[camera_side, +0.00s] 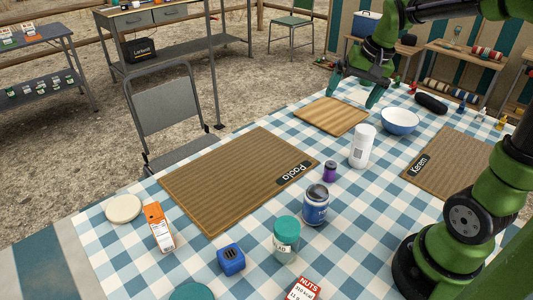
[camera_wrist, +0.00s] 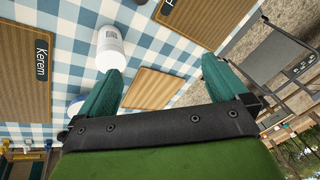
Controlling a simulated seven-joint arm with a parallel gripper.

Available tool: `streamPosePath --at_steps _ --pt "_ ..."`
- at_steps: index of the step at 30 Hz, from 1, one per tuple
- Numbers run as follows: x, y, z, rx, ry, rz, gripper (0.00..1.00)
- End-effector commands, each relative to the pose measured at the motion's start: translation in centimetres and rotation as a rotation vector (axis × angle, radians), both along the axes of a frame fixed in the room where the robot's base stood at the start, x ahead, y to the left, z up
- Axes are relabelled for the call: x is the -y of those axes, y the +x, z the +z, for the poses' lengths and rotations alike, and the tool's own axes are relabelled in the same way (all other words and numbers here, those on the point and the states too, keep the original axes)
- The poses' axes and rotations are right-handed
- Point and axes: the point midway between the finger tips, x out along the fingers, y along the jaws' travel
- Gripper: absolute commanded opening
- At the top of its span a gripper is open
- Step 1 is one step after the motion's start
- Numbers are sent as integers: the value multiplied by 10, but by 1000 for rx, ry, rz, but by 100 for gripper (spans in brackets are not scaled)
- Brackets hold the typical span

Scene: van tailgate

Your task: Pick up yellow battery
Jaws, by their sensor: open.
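A small upright yellow object (camera_side: 500,123), possibly the yellow battery, stands near the far right edge of the table in the side view. It is too small to identify surely. My gripper (camera_side: 356,86) hangs over the far edge of the table, by the plain wooden board (camera_side: 331,116). In the wrist view my gripper (camera_wrist: 162,67) has its teal fingers wide apart, with nothing between them. It is well to the left of the yellow object in the side view.
A blue bowl (camera_side: 400,122), a black case (camera_side: 431,103) and a white bottle (camera_side: 362,147) stand around the far right half. A purple cylinder (camera_side: 330,171), jars and boxes stand nearer. Brown placemats (camera_side: 235,180) lie flat. A grey chair (camera_side: 170,105) stands beside the table.

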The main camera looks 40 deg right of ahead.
Motion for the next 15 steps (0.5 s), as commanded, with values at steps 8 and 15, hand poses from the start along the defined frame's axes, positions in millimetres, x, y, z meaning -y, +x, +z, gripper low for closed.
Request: streamPosePath --at_steps 8,15 --pt "-112 -70 6 217 -65 331 100" --pt "-149 -103 11 324 -81 454 97"
